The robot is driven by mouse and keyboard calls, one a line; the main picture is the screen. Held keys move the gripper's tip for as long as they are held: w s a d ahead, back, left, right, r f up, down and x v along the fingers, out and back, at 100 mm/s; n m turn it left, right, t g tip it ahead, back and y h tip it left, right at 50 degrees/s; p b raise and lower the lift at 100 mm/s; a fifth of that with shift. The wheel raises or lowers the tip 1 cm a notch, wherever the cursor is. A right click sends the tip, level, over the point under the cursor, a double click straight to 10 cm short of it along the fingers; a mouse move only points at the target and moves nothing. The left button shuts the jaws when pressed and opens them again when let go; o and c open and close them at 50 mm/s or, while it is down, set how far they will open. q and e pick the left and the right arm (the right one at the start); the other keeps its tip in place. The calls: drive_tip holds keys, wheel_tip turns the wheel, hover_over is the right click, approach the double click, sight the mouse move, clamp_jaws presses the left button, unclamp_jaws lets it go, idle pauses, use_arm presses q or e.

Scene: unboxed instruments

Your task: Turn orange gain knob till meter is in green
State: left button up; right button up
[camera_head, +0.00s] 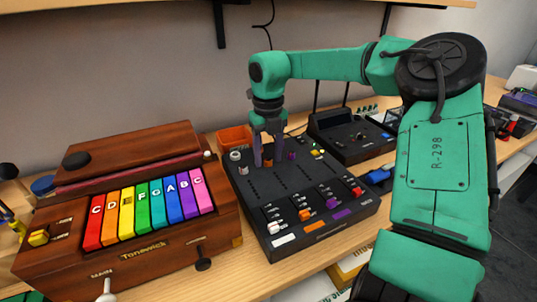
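A black mixer-like console (285,205) lies on the wooden bench. A small orange knob (268,163) shows near its far edge. My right gripper (268,162) points down over that part of the console. Its two purple-grey fingers are apart, one on each side of the orange knob in the picture; I see no clear contact. A white knob (235,155) is to the left and a purple knob (291,155) to the right. An orange slider cap (305,215) is on the near part. I cannot make out a meter with a green zone. My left gripper is not in view.
A wooden toy keyboard (150,245) with rainbow keys stands close on the left. An orange bin (233,138) is behind the console. Another dark device (350,135) stands at the back right. My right arm covers much of the right side.

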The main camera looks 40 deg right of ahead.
sight(268, 159)
wheel_tip(268, 159, up, 14)
drive_tip(key=shift+r+p, duration=0.25)
drive_tip(key=shift+p, duration=0.1)
idle(0.6)
